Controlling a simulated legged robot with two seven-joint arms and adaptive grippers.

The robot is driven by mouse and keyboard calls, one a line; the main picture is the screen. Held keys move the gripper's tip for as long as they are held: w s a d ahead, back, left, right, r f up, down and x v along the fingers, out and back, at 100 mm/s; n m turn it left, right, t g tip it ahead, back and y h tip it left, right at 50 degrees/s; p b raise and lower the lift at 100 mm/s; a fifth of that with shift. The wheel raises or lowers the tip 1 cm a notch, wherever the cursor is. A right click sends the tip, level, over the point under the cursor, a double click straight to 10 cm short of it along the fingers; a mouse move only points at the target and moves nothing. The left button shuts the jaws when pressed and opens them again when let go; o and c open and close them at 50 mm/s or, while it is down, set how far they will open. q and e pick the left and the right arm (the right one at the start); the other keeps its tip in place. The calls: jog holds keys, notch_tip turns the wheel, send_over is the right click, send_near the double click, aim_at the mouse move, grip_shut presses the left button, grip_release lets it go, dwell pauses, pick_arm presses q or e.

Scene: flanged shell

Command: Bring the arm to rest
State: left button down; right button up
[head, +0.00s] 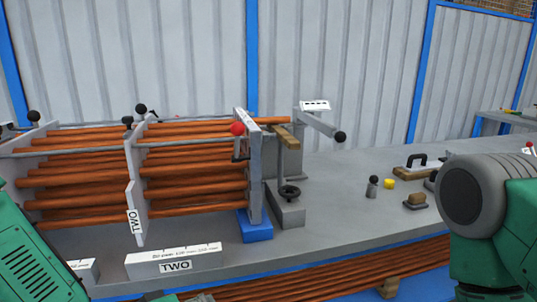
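My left arm, green, shows at the lower left edge, in front of the bench. My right arm, green with a round dark grey joint cover, fills the lower right. Neither gripper can be made out in the head view; both arms run out of the picture. A flanged rig on the grey bench (335,205) holds several copper-coloured tubes (195,185) between upright grey plates (137,190). A red ball knob (237,128) sits at the rig's right end plate (254,175).
A blue block (254,226) lies under the end plate. A stand with a black handwheel (289,192) is beside it. More tubes (330,278) lie below the bench.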

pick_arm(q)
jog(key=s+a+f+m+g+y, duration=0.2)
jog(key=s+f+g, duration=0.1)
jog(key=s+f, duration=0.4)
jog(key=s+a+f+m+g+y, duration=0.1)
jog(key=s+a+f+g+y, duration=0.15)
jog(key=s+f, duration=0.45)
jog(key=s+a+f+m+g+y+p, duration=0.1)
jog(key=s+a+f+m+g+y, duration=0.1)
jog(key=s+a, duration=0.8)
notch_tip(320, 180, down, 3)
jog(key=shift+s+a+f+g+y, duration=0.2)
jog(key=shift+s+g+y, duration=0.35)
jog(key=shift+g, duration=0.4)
